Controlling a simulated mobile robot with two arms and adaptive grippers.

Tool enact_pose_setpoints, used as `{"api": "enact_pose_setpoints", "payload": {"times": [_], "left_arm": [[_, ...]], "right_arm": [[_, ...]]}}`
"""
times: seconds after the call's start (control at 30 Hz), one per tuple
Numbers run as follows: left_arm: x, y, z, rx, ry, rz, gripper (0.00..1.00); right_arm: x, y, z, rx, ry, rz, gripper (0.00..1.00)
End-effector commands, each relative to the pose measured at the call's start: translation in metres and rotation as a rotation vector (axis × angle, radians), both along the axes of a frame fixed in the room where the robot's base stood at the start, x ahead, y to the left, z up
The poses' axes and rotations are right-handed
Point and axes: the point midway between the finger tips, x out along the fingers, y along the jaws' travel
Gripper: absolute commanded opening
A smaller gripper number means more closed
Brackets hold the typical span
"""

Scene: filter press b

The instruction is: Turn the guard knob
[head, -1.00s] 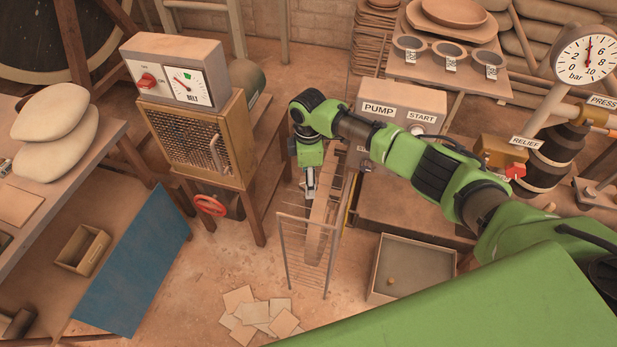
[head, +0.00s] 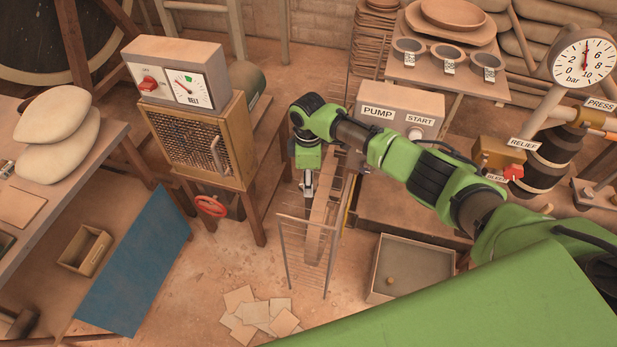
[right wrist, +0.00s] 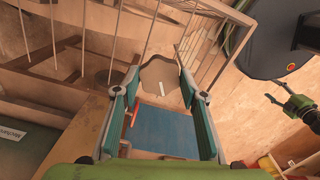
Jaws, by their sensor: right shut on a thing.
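The guard is a barred metal cage (head: 304,262) standing on the floor side of the press, in the middle of the head view. My right gripper (head: 308,190) points down at its upper left end. In the right wrist view a grey-brown, angular knob (right wrist: 160,80) with a white mark sits between the fingertips of the right gripper (right wrist: 160,85), which is shut on it. The knob is hidden by the gripper in the head view. A green arm end of mine, apparently the left gripper (right wrist: 274,99), shows small at the right of the wrist view; its fingers are unclear.
The pump box (head: 400,108) is behind my right arm. A grey tray (head: 412,268) and loose tiles (head: 262,314) lie on the floor.

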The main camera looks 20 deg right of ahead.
Motion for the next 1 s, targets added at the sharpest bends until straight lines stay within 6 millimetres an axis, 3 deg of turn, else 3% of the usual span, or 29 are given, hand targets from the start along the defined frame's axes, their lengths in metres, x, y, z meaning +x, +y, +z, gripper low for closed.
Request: {"api": "enact_pose_setpoints", "payload": {"times": [0.4,1.0], "left_arm": [[-0.001,0.000,0.037,0.000,0.001,-0.001,0.56],[-0.001,0.000,0.071,-0.001,0.001,-0.001,0.56]], "right_arm": [[-0.001,0.001,0.004,0.002,0.003,-0.371,0.17],[-0.001,0.001,0.003,0.001,0.002,-0.941,0.17]]}}
